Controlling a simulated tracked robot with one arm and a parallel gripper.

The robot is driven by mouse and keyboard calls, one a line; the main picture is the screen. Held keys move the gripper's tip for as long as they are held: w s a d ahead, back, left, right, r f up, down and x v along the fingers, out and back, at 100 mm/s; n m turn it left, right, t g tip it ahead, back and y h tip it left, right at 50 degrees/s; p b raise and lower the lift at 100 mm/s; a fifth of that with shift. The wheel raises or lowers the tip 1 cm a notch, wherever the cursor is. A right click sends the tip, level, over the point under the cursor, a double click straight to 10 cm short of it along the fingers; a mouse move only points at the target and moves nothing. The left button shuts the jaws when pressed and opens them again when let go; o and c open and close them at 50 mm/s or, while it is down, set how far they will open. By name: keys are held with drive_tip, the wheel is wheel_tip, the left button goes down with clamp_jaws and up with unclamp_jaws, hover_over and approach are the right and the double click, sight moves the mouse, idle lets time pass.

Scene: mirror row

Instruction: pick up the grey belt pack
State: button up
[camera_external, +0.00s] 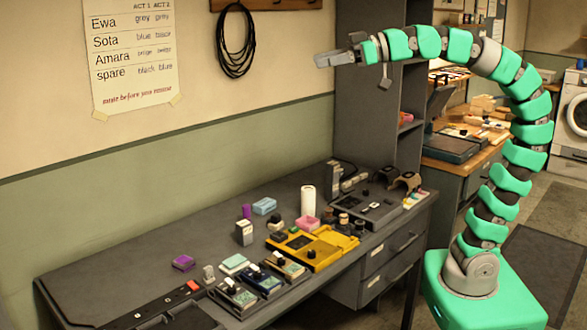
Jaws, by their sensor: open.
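Several small belt packs with pale screens and knobs stand in a row at the front of the grey bench. The nearest one, which looks grey (234,295), is at the left end of that row. Beside it are a blue pack (262,281) and a beige-looking pack (286,267). At this size I cannot be sure of the grey pack's colour. My gripper (334,59) is high above the bench, in front of the wall and well apart from the packs. It is open, with nothing seen in it.
A yellow tray (312,249) and a dark console (367,207) fill the bench's right part. A dark shelf unit (360,110) rises behind the bench. The bench's back left is clear.

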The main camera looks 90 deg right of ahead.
drive_tip(key=o, duration=0.4)
